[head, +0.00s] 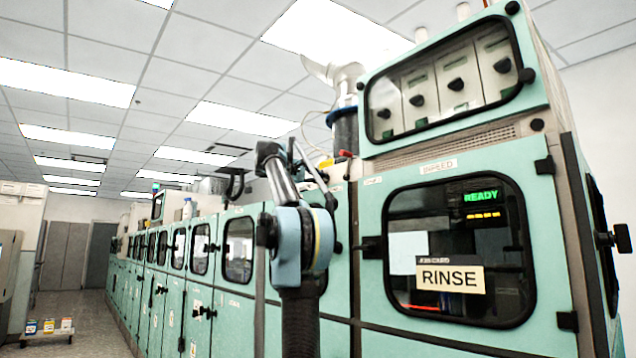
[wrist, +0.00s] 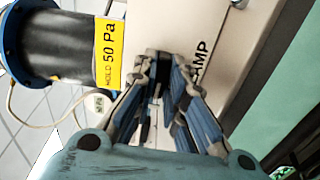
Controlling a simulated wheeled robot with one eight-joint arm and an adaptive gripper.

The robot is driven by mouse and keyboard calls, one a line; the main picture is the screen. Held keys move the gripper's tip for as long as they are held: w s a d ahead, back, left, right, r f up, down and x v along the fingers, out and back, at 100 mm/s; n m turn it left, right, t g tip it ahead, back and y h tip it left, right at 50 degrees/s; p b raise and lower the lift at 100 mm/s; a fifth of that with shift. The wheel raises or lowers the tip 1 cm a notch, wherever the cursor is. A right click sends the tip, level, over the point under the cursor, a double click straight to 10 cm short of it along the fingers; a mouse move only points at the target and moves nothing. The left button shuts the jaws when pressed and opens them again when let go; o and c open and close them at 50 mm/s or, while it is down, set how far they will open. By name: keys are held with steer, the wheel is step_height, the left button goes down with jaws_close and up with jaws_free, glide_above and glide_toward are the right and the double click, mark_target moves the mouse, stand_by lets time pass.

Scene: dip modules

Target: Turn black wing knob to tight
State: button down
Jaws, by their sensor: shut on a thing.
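My gripper (wrist: 160,68) shows in the wrist view with its jointed blue and grey fingers reaching up to a beige panel. The fingertips are close together and shut on a small dark part, which I take to be the black wing knob (wrist: 158,66). The fingers hide most of the knob, so its angle cannot be told. A printed label on the panel (wrist: 235,45), partly hidden and ending in "MP", runs just right of the fingers. In the head view my arm stands before the machine, and the grip itself cannot be made out clearly.
A dark duct (wrist: 70,45) with a blue flange and a yellow "HOLD 50 Pa" label (wrist: 109,53) is close left of the fingers. In the head view the teal machine (head: 455,160) with its RINSE window fills the right. A floor aisle (head: 85,300) is open at left.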

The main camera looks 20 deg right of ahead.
steer(key=shift+w+a+f+n, duration=0.1)
steer(key=shift+n, duration=0.2)
steer(key=c, duration=1.6)
jaws_free()
steer(key=shift+w, duration=0.1)
steer(key=shift+c, duration=0.2)
steer(key=v, duration=1.2)
